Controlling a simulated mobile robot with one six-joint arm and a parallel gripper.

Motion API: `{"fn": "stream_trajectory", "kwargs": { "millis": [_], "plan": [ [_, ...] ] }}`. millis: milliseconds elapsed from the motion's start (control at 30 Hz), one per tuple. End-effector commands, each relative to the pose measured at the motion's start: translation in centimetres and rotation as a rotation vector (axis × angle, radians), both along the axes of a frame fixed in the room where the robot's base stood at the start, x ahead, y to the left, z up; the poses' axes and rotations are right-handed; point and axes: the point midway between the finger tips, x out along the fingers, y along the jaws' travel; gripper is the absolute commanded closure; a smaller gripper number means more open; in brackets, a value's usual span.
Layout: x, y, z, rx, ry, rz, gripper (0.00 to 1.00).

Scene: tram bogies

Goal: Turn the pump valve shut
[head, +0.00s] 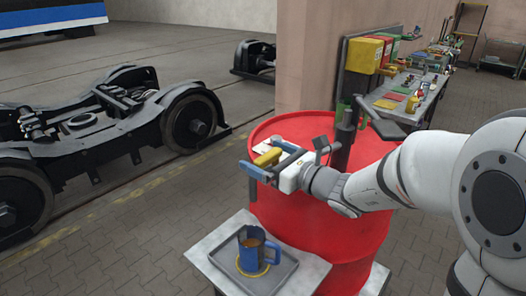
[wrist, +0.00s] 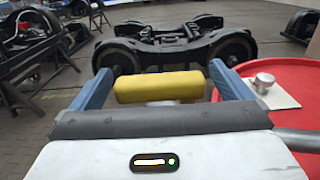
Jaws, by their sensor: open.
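The pump stands on the red drum (head: 290,215), with a dark column (head: 344,150) and a black handle (head: 384,122) on top. A yellow bar (head: 267,157), which looks like the valve's lever, shows at the drum's left edge. My gripper (head: 264,160) is open, with its blue fingers on either side of this bar. In the wrist view the yellow bar (wrist: 160,87) lies level across the space between the fingers (wrist: 160,78). I cannot tell whether either finger touches it. The valve body under the bar is mostly hidden by my gripper.
A blue mug (head: 251,252) with brown contents stands in a grey tray (head: 284,279) on a small table below my gripper. A white card (wrist: 284,98) with a metal knob (wrist: 264,82) lies on the drum top. A bogie (head: 85,140) stands left; a workbench (head: 425,95) stands behind.

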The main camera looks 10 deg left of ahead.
Motion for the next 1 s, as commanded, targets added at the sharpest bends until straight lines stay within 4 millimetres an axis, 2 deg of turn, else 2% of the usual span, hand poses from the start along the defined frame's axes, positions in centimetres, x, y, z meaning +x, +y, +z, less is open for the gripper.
{"fn": "stream_trajectory", "kwargs": {
  "millis": [133,433,1000],
  "plan": [
    [0.63,1.18,0.05,-0.001,0.000,0.002,0.01],
    [0.77,1.45,-0.03,-0.002,-0.001,0.001,0.01],
    [0.71,1.49,-0.03,-0.002,-0.001,0.003,0.47]
  ]
}}
